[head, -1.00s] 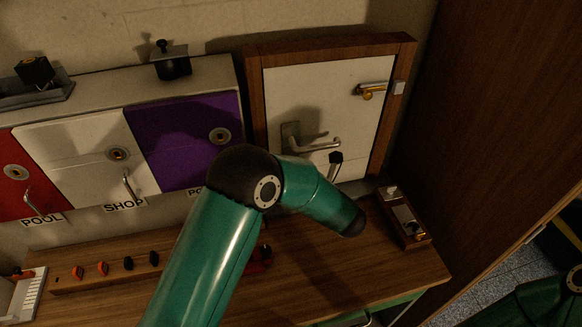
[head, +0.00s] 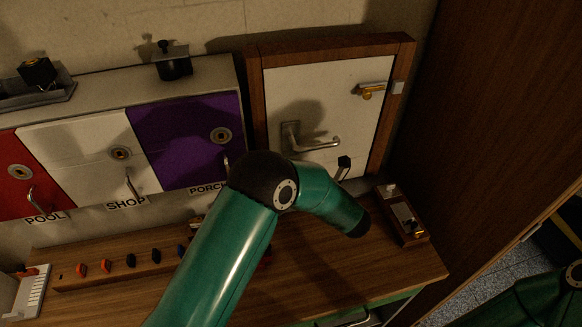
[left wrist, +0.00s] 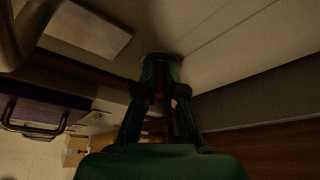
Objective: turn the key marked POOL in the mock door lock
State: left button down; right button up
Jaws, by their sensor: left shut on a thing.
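The mock door (head: 285,95) has a white panel in a brown wooden frame, with a grey lever handle (head: 312,141). Its lock is hidden in the head view behind my left arm. In the left wrist view my left gripper (left wrist: 159,92) is shut on a dark, reddish thing, apparently a key, close to the pale door panel (left wrist: 225,25). I cannot read a mark on it or tell how far it sits in a lock. A small black-topped piece (head: 344,162) shows beyond my left forearm. My right gripper is out of view.
Several orange and black key heads (head: 106,266) stand in a wooden rack. Red, white and purple cabinet doors (head: 180,140) are at the left. A small wooden box (head: 403,218) sits at the bench's right end. A tall brown panel (head: 480,110) bounds the right.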

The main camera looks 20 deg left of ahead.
pick_arm(q)
jog(key=m+y, duration=0.2)
jog(key=m, duration=0.1)
jog(key=shift+w, duration=0.15)
jog(key=m, duration=0.2)
jog(key=m+y, duration=0.1)
jog(key=shift+f+t, duration=0.25)
jog(key=shift+t, duration=0.05)
jog(key=c, duration=1.3)
grip_release()
jog(key=shift+c, duration=0.2)
jog(key=shift+o, duration=0.7)
jog(key=shift+f, duration=0.15)
